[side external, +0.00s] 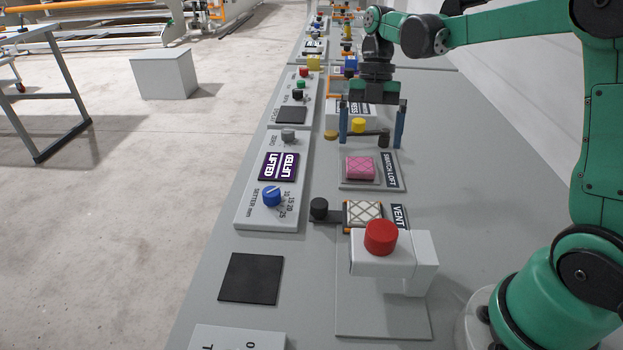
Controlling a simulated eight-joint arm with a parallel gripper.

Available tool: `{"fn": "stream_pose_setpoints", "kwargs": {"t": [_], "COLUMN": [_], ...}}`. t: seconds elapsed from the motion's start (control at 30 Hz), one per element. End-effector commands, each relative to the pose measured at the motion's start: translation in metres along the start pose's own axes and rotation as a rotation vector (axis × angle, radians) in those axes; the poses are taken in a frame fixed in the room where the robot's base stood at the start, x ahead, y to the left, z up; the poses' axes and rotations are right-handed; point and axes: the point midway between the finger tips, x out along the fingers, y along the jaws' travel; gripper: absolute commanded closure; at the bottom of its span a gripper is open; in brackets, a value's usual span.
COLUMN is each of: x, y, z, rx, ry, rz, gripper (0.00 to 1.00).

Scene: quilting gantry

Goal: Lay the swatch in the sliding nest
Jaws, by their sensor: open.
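A pink quilted swatch (360,167) lies on a grey plate labelled SWATCH LOFT (390,175). A white quilted swatch (363,213) sits by the VENT label, in what looks like the sliding nest, with a black knob (319,208) on an arm at its left. The nest's rim is mostly hidden by the white block and the swatch. My gripper (371,146) is open, with its two blue fingers pointing down. It appears above and just behind the pink swatch in the picture, touching neither swatch. No swatch shows between the fingers.
A red button (381,237) on a white block stands just in front of the white swatch. A yellow knob (358,125) shows between my fingers. A control panel with a blue dial (271,196) and LIFTED display (278,166) lies left. A black pad (251,279) lies front left.

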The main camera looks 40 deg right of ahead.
Motion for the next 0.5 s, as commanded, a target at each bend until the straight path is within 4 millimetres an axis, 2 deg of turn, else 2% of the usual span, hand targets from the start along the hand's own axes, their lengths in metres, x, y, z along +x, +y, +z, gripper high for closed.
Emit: {"fn": "stream_pose_setpoints", "kwargs": {"t": [0.17,0.3,0.5], "x": [-0.003,0.000,0.012], "y": [-0.001,-0.004,-0.010], "z": [-0.028,-0.050,-0.072], "rx": [0.489,0.961,1.545], "ry": [-0.158,-0.228,-0.116], "rz": [0.131,0.354,0.737], "gripper": [0.00,0.00,0.00]}}
